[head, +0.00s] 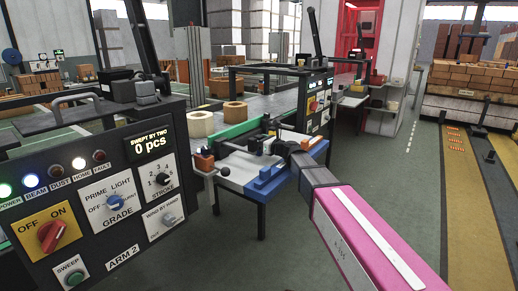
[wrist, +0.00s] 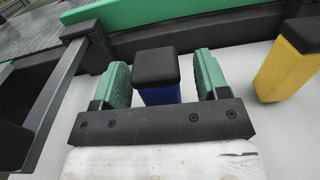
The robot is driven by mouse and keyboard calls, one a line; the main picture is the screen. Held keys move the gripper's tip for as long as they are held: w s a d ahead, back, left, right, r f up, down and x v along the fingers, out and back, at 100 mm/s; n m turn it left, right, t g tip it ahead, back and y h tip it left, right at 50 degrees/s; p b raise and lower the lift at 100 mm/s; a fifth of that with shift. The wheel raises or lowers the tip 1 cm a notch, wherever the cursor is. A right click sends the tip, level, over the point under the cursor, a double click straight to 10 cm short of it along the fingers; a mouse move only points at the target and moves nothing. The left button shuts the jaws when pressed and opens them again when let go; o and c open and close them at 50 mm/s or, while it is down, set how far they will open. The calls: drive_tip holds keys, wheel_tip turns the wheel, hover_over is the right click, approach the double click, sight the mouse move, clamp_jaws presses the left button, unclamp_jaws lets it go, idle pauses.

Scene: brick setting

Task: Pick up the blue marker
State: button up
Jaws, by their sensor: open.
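The blue marker (wrist: 160,97) shows in the wrist view as a squared blue body with a black cap. It is between the two green fingers of my gripper (wrist: 161,74). The fingers are open, one on each side of it, with a visible gap on the right and a very narrow one on the left. Its lower part is hidden behind the gripper's black crossbar. In the head view my pink arm reaches to the small white-topped table (head: 235,170); the marker cannot be made out there.
A yellow block-like piece with a black top (wrist: 288,62) stands right of my gripper. A black frame (wrist: 62,90) is close on the left, and a green-and-black rail (wrist: 185,25) runs behind.

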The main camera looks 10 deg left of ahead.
drive_tip(key=c, duration=1)
wheel_tip(320, 180, up, 10)
drive_tip(key=shift+o, duration=0.8)
drive_tip(key=shift+d, duration=0.1)
